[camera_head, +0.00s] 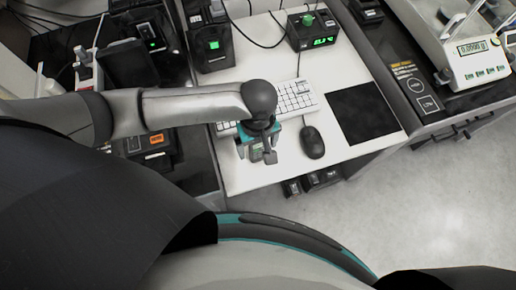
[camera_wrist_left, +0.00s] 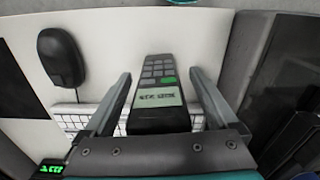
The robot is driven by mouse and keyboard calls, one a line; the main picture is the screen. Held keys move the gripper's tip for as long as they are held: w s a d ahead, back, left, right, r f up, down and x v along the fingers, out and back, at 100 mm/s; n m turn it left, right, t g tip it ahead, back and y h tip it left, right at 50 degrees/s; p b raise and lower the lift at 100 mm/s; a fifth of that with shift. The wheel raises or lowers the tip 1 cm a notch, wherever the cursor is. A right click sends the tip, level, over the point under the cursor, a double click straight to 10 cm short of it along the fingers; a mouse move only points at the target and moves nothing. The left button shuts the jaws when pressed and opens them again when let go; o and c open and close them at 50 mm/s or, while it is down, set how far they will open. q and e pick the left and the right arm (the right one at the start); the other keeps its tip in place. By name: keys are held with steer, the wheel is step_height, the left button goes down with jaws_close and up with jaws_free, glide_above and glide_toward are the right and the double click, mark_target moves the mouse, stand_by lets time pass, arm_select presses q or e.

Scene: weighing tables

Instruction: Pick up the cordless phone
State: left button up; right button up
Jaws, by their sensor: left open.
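The cordless phone (camera_wrist_left: 157,72) is dark, with a grey keypad, one green key and a lit screen. In the head view only a small part of the phone (camera_head: 257,154) shows beneath my left gripper (camera_head: 255,157), which hides the rest. My left gripper (camera_wrist_left: 160,82) is open, with one finger on each side of the phone. Gaps show between the fingers and the phone. My right gripper is not in view.
A white keyboard (camera_head: 297,97) lies just behind the gripper, partly covered by my arm. A black mouse (camera_head: 312,142) and a black mat (camera_head: 365,113) are to the right. Black devices stand at the back. Some bare tabletop (camera_head: 280,178) is in front.

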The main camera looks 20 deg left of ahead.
arm_select(q)
steer(key=shift+f, duration=0.25)
jaws_close()
stand_by(0.6)
